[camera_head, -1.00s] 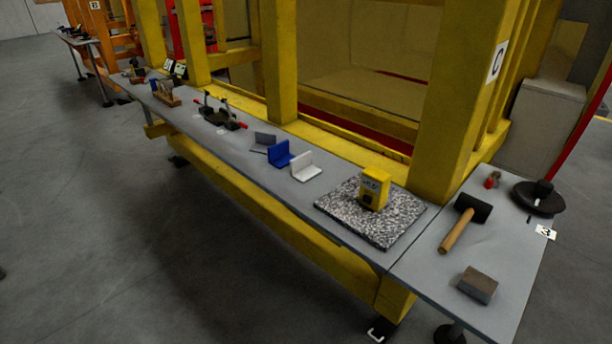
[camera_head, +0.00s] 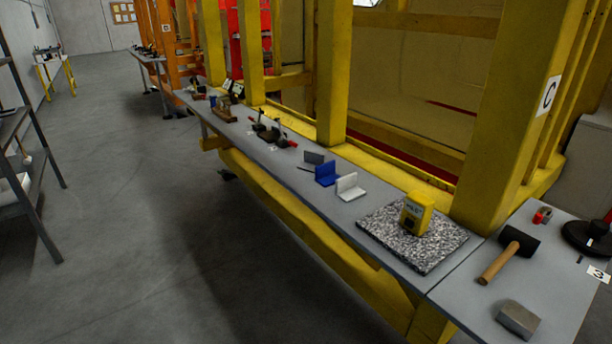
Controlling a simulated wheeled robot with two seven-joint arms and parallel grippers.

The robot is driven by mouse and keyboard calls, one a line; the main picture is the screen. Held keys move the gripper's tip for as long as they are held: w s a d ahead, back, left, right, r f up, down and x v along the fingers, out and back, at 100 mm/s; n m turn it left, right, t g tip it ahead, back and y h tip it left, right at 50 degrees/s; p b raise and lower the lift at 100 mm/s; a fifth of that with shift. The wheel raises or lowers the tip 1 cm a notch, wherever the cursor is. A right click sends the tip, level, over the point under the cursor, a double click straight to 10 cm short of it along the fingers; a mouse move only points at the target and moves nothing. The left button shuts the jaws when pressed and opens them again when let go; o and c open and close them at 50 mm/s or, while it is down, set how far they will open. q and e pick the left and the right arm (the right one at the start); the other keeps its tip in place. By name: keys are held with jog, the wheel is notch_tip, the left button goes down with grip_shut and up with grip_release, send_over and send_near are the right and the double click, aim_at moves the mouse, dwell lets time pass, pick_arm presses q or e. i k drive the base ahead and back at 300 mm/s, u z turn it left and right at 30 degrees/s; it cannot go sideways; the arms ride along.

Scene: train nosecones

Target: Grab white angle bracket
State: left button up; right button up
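The white angle bracket (camera_head: 349,187) stands on the long grey bench (camera_head: 300,190), near the middle of the head view. It is L-shaped, with one leg flat and one upright. A blue angle bracket (camera_head: 326,174) stands just to its left, and a grey angle bracket (camera_head: 314,157) lies further left and back. Neither of my grippers shows in the head view.
Right of the brackets, a yellow device (camera_head: 416,213) sits on a speckled slab (camera_head: 410,246). A mallet (camera_head: 509,254) and a grey block (camera_head: 517,319) lie further right. Yellow posts (camera_head: 333,75) rise behind the bench. Open floor (camera_head: 150,230) lies in front.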

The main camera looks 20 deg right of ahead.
aim_at(346, 189)
jog(key=i, duration=1.55)
jog(key=z, duration=1.45)
jog(key=i, duration=0.7)
jog(key=z, duration=0.7)
jog(key=k, duration=0.5)
jog(key=u, duration=2.3)
jog(key=i, duration=1.6)
jog(key=z, duration=2.85)
